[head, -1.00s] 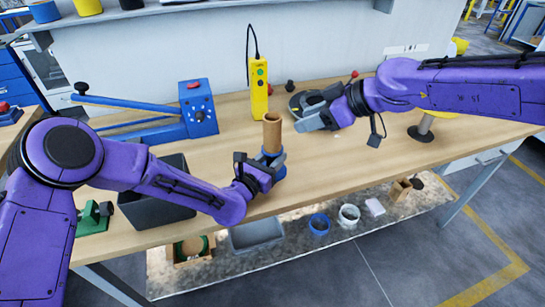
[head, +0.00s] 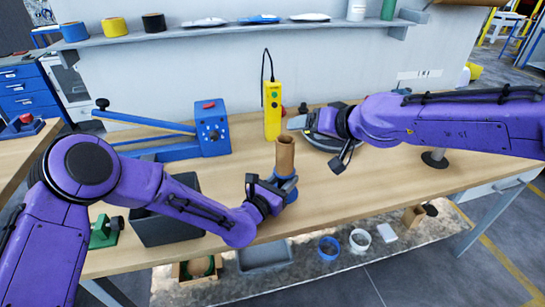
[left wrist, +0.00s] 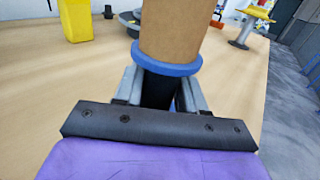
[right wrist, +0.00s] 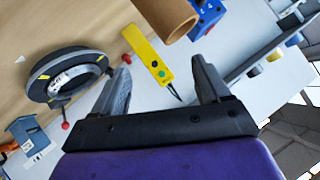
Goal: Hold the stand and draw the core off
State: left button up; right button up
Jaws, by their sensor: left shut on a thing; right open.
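The core is a brown cardboard tube (head: 285,155) standing upright on the blue stand (head: 284,187) on the workbench. My left gripper (head: 278,191) is shut on the stand, below the core. In the left wrist view the stand's blue flange (left wrist: 166,64) sits above the fingers, with the core (left wrist: 172,28) rising from it. My right gripper (head: 300,123) is open and empty, above and slightly right of the core's top, apart from it. In the right wrist view the core's open end (right wrist: 172,18) shows beyond the fingers, near the upper edge.
A yellow control box (head: 272,110) stands behind the core. A blue lever device (head: 209,130) and a dark bin (head: 165,222) are to the left. A dark round coil (right wrist: 68,75) lies at the back right. The bench right of the stand is mostly clear.

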jog(key=w+a+m+t+h, duration=0.1)
jog(key=w+m+t+h, duration=0.15)
jog(key=m, duration=0.65)
jog(key=m+t+h, duration=0.6)
jog(key=m+h, duration=0.4)
jog(key=m, duration=2.2)
send_near(288, 135)
jog(key=x, duration=0.9)
